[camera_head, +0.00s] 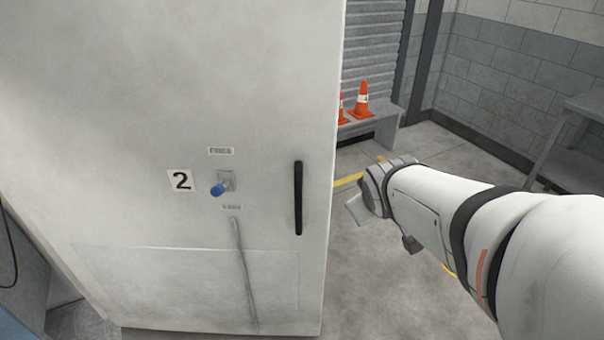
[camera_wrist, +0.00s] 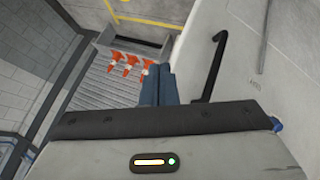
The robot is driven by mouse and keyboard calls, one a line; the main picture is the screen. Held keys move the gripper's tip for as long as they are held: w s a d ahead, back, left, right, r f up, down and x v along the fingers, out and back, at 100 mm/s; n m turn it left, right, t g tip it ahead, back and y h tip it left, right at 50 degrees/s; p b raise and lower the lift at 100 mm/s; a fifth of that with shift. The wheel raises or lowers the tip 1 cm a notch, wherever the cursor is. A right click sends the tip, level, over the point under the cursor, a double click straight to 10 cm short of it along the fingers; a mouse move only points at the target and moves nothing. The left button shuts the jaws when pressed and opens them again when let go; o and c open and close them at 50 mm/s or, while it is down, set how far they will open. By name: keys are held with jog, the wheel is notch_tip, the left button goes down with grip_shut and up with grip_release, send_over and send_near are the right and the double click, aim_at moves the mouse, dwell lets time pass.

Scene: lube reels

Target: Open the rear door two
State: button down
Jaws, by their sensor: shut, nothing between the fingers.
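The white door marked 2 (camera_head: 130,90) fills the left of the head view. I cannot tell whether it stands ajar. It has a long black upright handle (camera_head: 298,198) near its right edge and a blue-tipped latch or knob (camera_head: 218,189) beside the number label (camera_head: 180,181). My gripper (camera_head: 357,208) is right of the door edge, apart from the handle, and partly hidden by my wrist. In the wrist view its fingers (camera_wrist: 158,84) are shut and empty, left of the black handle (camera_wrist: 215,68) on the white door (camera_wrist: 240,45).
Orange cones (camera_head: 362,100) stand on a grey bench (camera_head: 385,122) behind the door's right side, before a ribbed shutter (camera_head: 372,50). A grey table (camera_head: 590,105) stands at the far right. Open floor (camera_head: 370,270) lies right of the door.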

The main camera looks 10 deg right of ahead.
jog(key=w+d+f+n+t+b, duration=0.3)
jog(key=w+f+n+b, duration=0.1)
jog(key=w+f, duration=0.15)
jog(key=n+t+y+b, duration=0.4)
jog(key=n+y+b, duration=0.85)
jog(key=n, duration=0.35)
send_near(311, 192)
jog(key=shift+n, duration=0.3)
jog(key=x, duration=0.2)
jog(key=p+x, duration=0.1)
jog(key=x, duration=0.2)
jog(key=shift+s+a, duration=0.2)
jog(key=shift+a, duration=0.05)
jog(key=shift+w+d, duration=0.1)
jog(key=shift+w, duration=0.4)
